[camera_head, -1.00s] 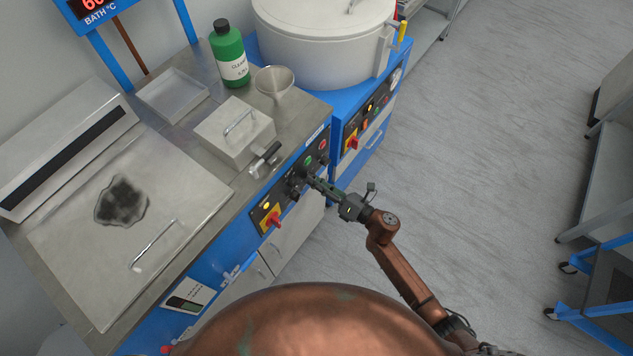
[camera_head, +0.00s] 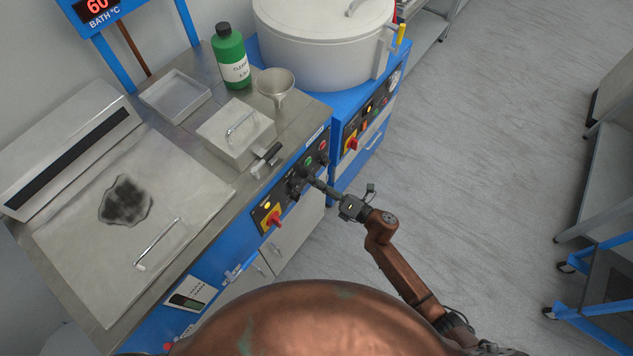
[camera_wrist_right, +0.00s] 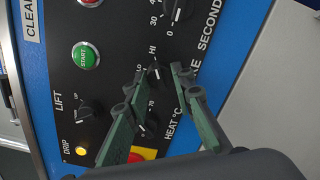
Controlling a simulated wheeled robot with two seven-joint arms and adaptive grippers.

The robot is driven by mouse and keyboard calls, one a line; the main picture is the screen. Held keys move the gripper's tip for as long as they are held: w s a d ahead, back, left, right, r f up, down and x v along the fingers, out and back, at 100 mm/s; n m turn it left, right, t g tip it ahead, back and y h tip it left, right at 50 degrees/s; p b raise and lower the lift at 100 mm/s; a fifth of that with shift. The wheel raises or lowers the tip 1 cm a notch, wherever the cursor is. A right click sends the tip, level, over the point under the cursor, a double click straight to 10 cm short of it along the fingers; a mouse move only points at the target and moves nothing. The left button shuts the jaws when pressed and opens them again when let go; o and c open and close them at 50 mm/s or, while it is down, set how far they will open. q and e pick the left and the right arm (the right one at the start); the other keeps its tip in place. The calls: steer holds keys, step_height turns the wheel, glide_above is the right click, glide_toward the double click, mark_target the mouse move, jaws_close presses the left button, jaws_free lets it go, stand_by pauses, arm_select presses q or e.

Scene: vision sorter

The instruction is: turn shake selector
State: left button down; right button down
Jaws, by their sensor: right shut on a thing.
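The control panel of the blue bench carries several black knobs. In the right wrist view a black knob (camera_wrist_right: 154,73) sits between LO and HI marks, and I take it as the shake selector; its own name label is hidden. My right gripper (camera_wrist_right: 157,84) is shut on it, one finger on each side. In the head view my right gripper (camera_head: 305,180) is at the panel front and covers the knob. Its pointer seems to lie towards HI, but the fingers partly hide it. My left gripper is not in view.
Close by are the green START button (camera_wrist_right: 86,56), the LIFT knob (camera_wrist_right: 85,107), the time knob (camera_wrist_right: 178,10) and a heat knob mostly behind the fingers. A red-and-yellow switch (camera_head: 274,219) is lower on the panel.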

steer(key=c, duration=1.7)
jaws_free()
steer(key=shift+o, duration=0.2)
steer(key=v, duration=1.2)
steer(key=shift+d+f, duration=0.1)
